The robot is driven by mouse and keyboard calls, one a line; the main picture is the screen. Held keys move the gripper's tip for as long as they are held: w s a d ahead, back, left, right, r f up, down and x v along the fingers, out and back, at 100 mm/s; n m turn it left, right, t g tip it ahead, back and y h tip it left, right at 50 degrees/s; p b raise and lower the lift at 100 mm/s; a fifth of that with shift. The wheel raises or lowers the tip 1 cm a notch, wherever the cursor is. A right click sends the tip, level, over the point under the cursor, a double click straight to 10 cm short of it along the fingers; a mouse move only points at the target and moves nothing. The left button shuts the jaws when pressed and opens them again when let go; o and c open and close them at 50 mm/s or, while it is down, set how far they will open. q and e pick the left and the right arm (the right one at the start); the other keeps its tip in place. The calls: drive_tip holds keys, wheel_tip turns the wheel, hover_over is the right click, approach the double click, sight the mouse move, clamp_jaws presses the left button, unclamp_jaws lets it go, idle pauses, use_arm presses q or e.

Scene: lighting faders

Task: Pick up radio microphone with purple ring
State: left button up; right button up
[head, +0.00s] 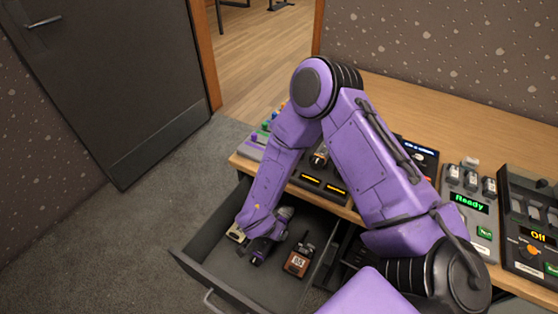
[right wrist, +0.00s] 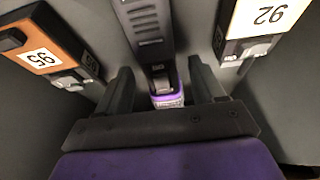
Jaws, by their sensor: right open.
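The radio microphone with the purple ring (right wrist: 165,92) shows in the right wrist view as a dark, ribbed body with a purple band at its near end. It lies between the two fingers of my right gripper (right wrist: 159,72), with a gap visible on each side. In the head view my right gripper (head: 264,248) is down inside the open drawer (head: 222,277), open, and mostly hides the microphone. My left gripper is not in view.
An orange-labelled unit (right wrist: 40,52) and a cream-labelled unit (right wrist: 262,18) lie either side of the microphone. The orange one also shows in the head view (head: 298,261). The desk (head: 400,98) above holds fader panels and a "Ready" charger (head: 470,203).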

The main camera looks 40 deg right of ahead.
drive_tip(key=shift+x, duration=1)
clamp_jaws()
